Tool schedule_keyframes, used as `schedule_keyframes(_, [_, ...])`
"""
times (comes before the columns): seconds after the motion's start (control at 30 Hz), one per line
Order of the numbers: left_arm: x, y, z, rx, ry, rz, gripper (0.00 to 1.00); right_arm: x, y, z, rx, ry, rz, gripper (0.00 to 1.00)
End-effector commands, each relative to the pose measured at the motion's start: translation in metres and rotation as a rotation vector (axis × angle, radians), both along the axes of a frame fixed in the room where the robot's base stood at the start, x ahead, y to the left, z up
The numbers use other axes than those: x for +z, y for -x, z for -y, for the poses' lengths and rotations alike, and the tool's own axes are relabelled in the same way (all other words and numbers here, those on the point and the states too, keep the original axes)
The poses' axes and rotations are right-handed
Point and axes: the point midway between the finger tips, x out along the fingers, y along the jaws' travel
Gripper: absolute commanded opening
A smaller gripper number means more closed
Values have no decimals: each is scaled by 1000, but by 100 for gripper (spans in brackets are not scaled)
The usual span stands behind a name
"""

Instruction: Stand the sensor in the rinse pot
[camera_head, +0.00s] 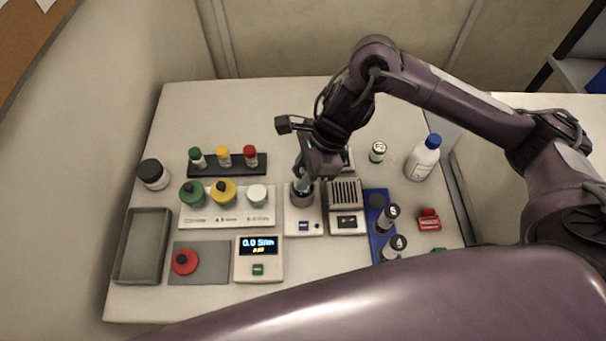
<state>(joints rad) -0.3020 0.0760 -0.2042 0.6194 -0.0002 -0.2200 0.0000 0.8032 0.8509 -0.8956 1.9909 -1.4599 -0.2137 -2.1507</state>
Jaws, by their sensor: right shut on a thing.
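My right gripper (306,172) reaches in from the right and points down over the middle of the table. It is shut on the sensor (305,184), a slim pale-blue piece showing just below the jaws. The sensor's lower end is at the mouth of a dark grey round pot (302,200), which looks like the rinse pot. The pot stands on a white base with a blue label. I cannot tell how deep the sensor is in the pot or whether it touches it. The gripper hides the sensor's upper part. My left gripper is not in view.
A ribbed grey holder (346,193) stands close right of the pot. A white tray (205,221) with green, yellow and white-capped jars is to the left. A display meter (259,270) is in front. A blue rack (373,219) and white bottle (423,160) stand to the right.

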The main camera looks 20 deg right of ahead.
Motion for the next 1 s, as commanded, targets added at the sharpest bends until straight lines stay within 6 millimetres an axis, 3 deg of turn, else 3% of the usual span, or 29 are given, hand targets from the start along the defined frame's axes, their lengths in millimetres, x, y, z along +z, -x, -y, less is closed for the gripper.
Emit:
schedule_keyframes(0.13, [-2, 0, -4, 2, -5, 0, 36, -16, 1, 0, -2, -1, -3, 2])
schedule_keyframes(0.57, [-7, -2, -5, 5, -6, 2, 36, -22, 0, 0, -1, 0, 1, 2])
schedule_keyframes(0.6, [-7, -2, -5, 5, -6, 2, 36, -22, 0, 0, -1, 1, 0, 30])
schedule_keyframes(0.73, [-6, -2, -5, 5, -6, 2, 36, -21, 0, 0, -1, 1, 0, 47])
schedule_keyframes(0.77, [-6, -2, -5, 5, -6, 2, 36, -21, 0, 0, -1, 1, 0, 50])
schedule_keyframes(1.0, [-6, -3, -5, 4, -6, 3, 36, -20, 0, 0, -2, 1, -1, 50])
